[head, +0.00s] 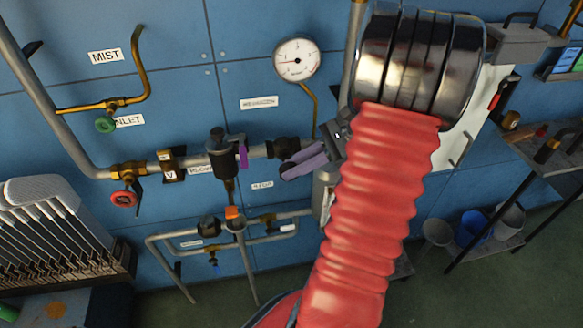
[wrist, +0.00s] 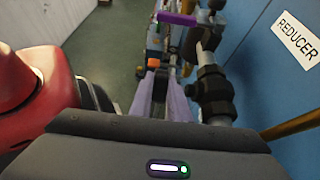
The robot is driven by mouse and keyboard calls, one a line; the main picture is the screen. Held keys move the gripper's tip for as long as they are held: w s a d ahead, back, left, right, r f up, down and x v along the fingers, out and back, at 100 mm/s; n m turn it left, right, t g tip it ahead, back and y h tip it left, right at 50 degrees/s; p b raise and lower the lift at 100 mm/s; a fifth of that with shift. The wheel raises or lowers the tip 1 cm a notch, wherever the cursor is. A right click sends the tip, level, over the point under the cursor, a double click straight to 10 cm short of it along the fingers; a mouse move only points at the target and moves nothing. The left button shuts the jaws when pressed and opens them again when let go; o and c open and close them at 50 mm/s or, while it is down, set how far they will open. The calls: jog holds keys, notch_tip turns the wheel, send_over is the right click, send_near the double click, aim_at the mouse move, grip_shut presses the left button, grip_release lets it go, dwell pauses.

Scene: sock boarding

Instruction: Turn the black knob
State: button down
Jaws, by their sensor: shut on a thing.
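A black knob (head: 287,148) shows at the right end of the horizontal grey pipe in the head view. My gripper (head: 291,168) has pale purple fingers and reaches in from the right, right beside the knob. In the wrist view the fingers of my gripper (wrist: 161,105) point away from the camera, with a dark thing between them. The gripper is shut on it, and it looks like the black knob, though the fingers hide most of it. A black fitting (wrist: 214,92) stands close to the right of the fingers.
A purple lever (head: 243,154) and a black regulator body (head: 218,155) sit left of the fingers. A pressure gauge (head: 297,60) hangs above on the blue wall. A red handwheel (head: 124,198) and a green one (head: 104,124) are farther left. The REDUCER label (wrist: 297,38) is on the wall.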

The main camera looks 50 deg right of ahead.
jog(key=shift+w+d, duration=0.1)
jog(key=shift+d, duration=0.1)
jog(key=c, duration=2)
grip_release()
jog(key=o, duration=0.3)
jog(key=shift+a, duration=0.1)
jog(key=v, duration=1.3)
jog(key=shift+s+d+r, duration=0.2)
jog(key=shift+d, duration=0.05)
